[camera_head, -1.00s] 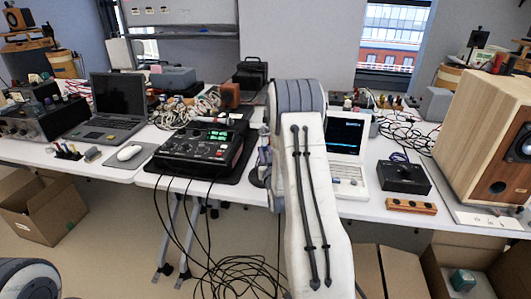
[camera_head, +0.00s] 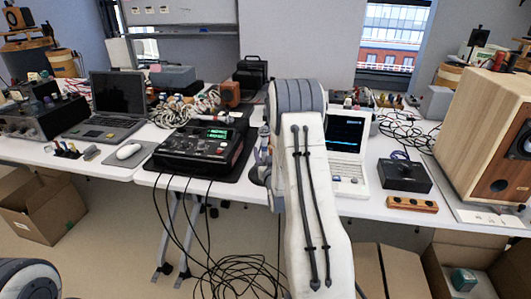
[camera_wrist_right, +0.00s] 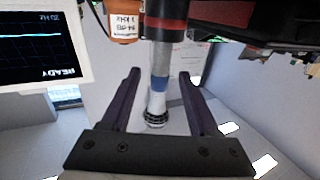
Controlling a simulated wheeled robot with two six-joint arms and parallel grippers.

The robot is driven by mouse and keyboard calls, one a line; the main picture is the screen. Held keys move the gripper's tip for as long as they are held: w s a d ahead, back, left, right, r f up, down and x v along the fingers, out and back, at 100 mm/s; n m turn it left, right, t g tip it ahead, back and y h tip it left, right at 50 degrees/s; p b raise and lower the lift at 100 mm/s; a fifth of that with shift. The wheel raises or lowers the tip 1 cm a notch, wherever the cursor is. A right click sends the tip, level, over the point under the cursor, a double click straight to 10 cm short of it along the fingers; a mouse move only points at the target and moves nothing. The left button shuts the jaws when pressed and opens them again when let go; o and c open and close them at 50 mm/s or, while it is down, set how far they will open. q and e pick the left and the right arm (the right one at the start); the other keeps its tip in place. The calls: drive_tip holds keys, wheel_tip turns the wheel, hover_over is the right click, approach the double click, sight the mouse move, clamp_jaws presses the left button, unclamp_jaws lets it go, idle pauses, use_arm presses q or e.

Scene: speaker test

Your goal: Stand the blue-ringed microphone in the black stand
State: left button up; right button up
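The blue-ringed microphone (camera_wrist_right: 157,103) shows in the right wrist view, where the picture is upside down. It has a pale body, a blue band and a dark mesh end. My right gripper (camera_wrist_right: 158,73) is open, with one dark finger on each side of the microphone and a visible gap at both sides. The microphone's other end meets a dark cylinder with a red band (camera_wrist_right: 166,24); I cannot tell if this is part of the black stand. In the head view my right forearm hides this area. My left gripper is out of view.
An orange calibrator (camera_wrist_right: 123,22) and a lit screen (camera_wrist_right: 42,45) are close to my right gripper. On the table are a black mixer (camera_head: 195,148), a white instrument (camera_head: 348,150), a black box (camera_head: 404,175) and a wooden speaker (camera_head: 480,130). Cables hang below the front edge.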

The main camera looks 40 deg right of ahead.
drive_tip(key=shift+s, duration=0.1)
drive_tip(key=v, duration=1)
drive_tip(key=shift+s, duration=0.15)
